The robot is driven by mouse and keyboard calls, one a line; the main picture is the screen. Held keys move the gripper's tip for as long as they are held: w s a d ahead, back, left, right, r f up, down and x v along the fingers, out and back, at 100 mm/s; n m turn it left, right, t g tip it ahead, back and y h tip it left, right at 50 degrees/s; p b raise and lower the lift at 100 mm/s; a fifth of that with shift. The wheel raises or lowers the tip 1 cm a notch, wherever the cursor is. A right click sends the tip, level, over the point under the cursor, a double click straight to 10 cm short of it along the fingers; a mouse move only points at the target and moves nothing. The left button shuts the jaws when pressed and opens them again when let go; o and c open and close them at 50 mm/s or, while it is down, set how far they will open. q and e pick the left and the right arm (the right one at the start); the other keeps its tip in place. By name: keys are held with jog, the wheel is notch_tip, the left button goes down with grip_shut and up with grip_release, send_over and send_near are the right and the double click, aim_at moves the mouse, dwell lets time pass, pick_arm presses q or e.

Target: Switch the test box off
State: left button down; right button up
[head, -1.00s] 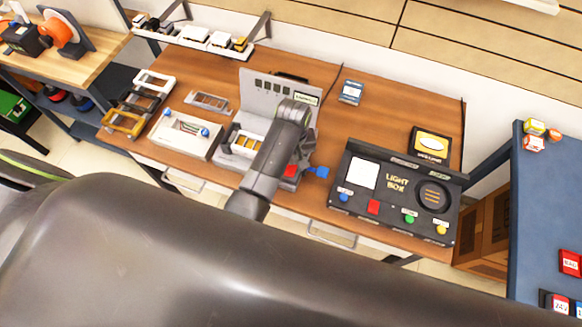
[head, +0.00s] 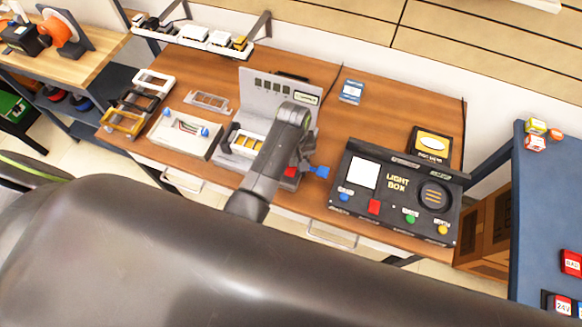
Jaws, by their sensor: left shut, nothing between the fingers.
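The test box (head: 262,95) is a grey unit with an upright panel in the middle of the wooden bench. A row of dark slots and a small pale display (head: 306,98) show on the panel. A red part (head: 291,171) shows low on its right front, partly covered by my arm. My forearm hides much of the box's middle. My right gripper is not in view.
A black light box (head: 399,182) with coloured buttons stands close to the right of the gripper. A white tray (head: 183,134) and several frames (head: 142,102) lie to the left. A blue card (head: 351,92) lies behind.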

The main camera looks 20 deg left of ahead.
pick_arm(q)
jog(key=shift+f, duration=0.3)
jog(key=shift+r, duration=0.1)
notch_tip(320, 180, up, 3)
jog(key=shift+f+p, duration=0.15)
jog(key=shift+p, duration=1.05)
jog(key=shift+r, duration=2.15)
